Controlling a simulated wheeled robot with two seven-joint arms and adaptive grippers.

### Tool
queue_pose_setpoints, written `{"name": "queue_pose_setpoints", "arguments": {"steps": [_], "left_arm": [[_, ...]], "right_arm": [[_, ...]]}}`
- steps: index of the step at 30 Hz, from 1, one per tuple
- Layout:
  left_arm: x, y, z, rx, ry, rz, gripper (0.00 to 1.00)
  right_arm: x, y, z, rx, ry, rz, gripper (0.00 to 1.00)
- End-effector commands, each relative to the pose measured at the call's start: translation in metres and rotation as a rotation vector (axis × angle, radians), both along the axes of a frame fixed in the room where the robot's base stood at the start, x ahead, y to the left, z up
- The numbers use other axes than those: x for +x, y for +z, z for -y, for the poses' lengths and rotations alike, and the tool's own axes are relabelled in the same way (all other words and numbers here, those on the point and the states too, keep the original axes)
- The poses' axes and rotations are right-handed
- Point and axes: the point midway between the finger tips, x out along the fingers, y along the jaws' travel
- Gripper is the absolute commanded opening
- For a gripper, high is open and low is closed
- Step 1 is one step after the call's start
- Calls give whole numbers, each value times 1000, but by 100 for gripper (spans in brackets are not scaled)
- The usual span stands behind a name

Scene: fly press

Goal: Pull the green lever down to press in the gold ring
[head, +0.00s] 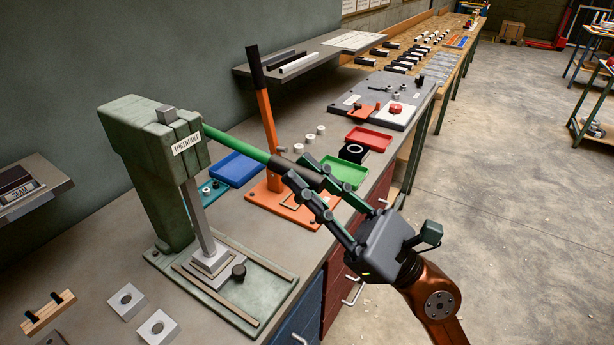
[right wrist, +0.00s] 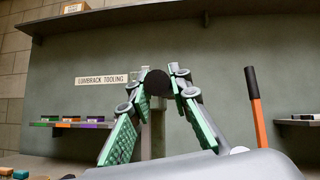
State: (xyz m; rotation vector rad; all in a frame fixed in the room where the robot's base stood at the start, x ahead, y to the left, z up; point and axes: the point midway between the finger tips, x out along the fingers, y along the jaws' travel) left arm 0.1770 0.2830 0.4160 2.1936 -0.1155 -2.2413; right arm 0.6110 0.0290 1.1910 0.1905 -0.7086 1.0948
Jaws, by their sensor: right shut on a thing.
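The green press (head: 150,150) stands on the bench at the left. Its green lever (head: 235,143) runs from the press head to the right and slopes down slightly, ending in a dark grip. My right gripper (head: 308,177) is shut on that grip. In the right wrist view the round dark end of the grip (right wrist: 157,82) shows between my fingers. The grey ram (head: 200,215) reaches down to a light block (head: 210,258) on the press base. I cannot make out the gold ring; the ram and block may hide it. My left gripper is not in view.
An orange lever tool (head: 265,120) stands close behind the green lever. Square plates with holes (head: 126,300) lie at the front left.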

Motion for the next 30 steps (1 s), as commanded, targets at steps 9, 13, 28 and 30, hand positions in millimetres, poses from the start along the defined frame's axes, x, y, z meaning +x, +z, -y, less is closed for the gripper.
{"name": "queue_pose_setpoints", "arguments": {"steps": [9,13,28,30], "left_arm": [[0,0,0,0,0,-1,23],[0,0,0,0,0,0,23],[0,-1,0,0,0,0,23],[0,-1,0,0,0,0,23]], "right_arm": [[1,-2,0,-2,-1,-3,36],[1,-1,0,-1,-1,-1,36],[-14,-39,45,1,-2,-7,36],[-17,-48,56,1,-2,-7,36]]}}
